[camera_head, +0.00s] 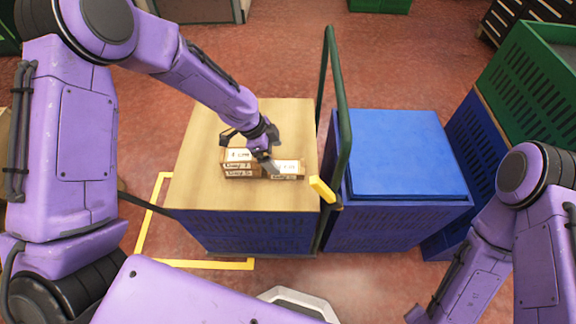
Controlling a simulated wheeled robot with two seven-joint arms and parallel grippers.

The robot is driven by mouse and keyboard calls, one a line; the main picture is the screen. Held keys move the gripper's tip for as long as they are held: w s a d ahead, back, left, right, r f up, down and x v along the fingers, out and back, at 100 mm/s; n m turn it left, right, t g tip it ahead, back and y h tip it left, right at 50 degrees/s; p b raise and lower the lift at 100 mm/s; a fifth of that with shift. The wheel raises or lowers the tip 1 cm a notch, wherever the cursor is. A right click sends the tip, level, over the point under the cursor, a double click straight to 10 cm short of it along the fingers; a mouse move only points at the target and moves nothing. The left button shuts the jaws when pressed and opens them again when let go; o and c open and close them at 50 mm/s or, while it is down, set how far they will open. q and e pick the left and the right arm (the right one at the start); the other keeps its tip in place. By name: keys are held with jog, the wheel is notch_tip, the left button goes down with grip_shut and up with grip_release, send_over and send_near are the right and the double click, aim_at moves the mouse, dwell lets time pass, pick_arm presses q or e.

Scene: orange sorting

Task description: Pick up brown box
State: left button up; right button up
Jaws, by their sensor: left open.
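Small brown boxes with white labels and dark writing sit together on a wooden-topped stand. The left brown boxes (237,172) look stacked, and the right brown box (288,170) lies lower beside them. My left gripper (252,149) is open just above and behind the boxes, with a grey finger reaching down near the gap between them. I cannot tell whether it touches a box. The gripper hides part of the box tops. My right arm (480,265) is folded at the lower right, and its gripper is out of the picture.
The wooden top (205,185) is otherwise bare. A green rail (343,110) with a yellow end (321,189) stands at its right edge. Beyond are a blue crate with a lid (400,150) and a green crate (535,75). Yellow tape (200,264) marks the reddish floor.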

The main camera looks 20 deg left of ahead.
aim_at(282, 166)
pick_arm(q)
jog(key=x, duration=0.6)
jog(key=shift+a, duration=0.15)
jog(key=c, duration=1.2)
jog(key=shift+r, duration=0.1)
